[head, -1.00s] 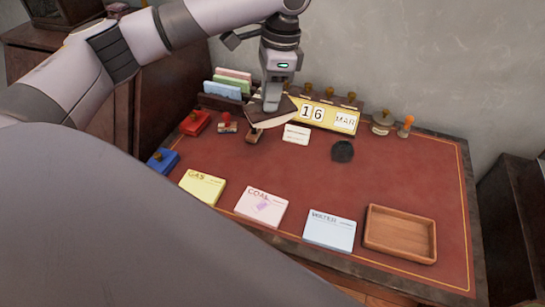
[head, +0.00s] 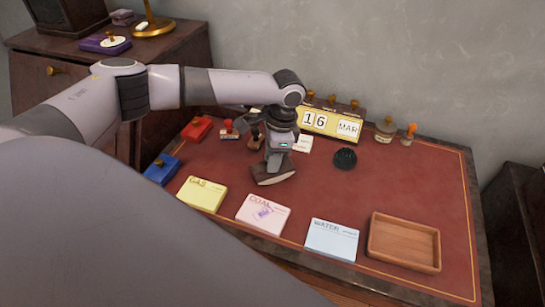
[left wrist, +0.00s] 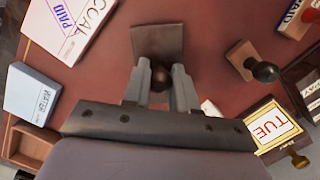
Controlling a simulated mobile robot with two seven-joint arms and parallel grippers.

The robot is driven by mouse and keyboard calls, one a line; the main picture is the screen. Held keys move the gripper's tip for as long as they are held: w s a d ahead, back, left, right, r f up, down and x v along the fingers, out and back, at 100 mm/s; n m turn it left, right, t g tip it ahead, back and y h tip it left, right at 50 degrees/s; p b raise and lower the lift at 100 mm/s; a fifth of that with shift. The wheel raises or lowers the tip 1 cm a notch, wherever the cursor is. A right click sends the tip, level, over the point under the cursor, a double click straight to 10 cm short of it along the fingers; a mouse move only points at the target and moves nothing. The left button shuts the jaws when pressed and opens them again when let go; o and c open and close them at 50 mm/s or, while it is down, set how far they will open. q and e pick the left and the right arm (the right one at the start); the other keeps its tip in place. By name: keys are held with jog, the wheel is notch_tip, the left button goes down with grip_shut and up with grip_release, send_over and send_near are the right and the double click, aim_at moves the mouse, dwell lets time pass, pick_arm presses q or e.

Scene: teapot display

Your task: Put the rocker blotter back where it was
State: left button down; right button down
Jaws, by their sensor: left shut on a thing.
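The rocker blotter (head: 274,179) is a dark brown block with a pale curved underside. My left gripper (head: 277,160) holds it over the red desk top, behind the pink COAL cards (head: 263,214). In the left wrist view, the left gripper (left wrist: 160,92) is shut on the blotter's round brown knob, and the blotter's flat brown top (left wrist: 158,40) shows beyond the fingers. I cannot tell whether its underside touches the desk. My right gripper is not in view.
Yellow GAS cards (head: 202,194), blue WATER cards (head: 331,240) and a wooden tray (head: 404,242) line the front. Stamp pads in blue (head: 161,170) and red (head: 197,129) lie left. A calendar (head: 332,123) stands behind; a black round object (head: 345,158) lies right. Central desk is clear.

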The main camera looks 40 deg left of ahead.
pick_arm(q)
jog(key=c, duration=0.9)
grip_release()
notch_tip(320, 180, up, 12)
jog(key=w+d, duration=0.1)
jog(key=shift+w+d, duration=0.15)
